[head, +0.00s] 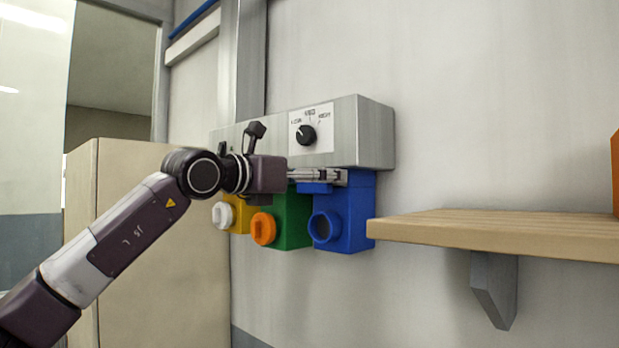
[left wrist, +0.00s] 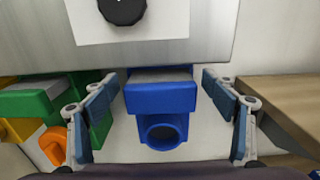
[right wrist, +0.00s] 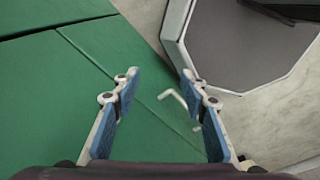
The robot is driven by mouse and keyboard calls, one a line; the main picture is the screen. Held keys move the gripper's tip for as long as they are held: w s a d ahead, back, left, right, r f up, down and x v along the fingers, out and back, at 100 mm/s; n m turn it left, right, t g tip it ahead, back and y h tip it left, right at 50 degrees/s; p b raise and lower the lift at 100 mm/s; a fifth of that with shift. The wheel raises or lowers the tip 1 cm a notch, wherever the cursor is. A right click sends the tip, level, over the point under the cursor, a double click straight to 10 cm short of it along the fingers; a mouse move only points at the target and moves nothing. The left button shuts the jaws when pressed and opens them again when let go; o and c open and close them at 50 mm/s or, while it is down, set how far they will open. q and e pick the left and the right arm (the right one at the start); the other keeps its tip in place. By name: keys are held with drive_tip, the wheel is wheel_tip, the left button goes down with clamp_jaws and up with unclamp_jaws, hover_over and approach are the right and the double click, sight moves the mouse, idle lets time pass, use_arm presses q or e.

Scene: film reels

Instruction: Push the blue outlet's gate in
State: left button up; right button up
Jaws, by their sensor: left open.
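The blue outlet (head: 354,212) hangs under the grey wall box, at the right end of the row. Its round spout opening faces forward and shows in the left wrist view (left wrist: 163,131). The blue gate (head: 314,188) sticks out above the spout; in the left wrist view its front (left wrist: 160,97) is a wide blue block with a grey top. My left gripper (head: 336,176) is open at the gate's height, its fingers (left wrist: 161,84) on either side of the gate with gaps. Contact is not visible. My right gripper (right wrist: 160,80) is open and empty.
The green outlet (head: 292,215) and yellow outlet (head: 241,214) stand left of the blue one. The grey box (head: 376,135) with a black dial (head: 306,135) is just above. A wooden shelf (head: 500,232) is close on the right. A green mat (right wrist: 60,100) lies below my right gripper.

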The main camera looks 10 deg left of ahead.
use_arm(q)
drive_tip(key=v, duration=1.1)
drive_tip(key=shift+s+a, duration=0.2)
drive_tip(key=shift+s, duration=0.1)
drive_tip(key=shift+f, duration=0.1)
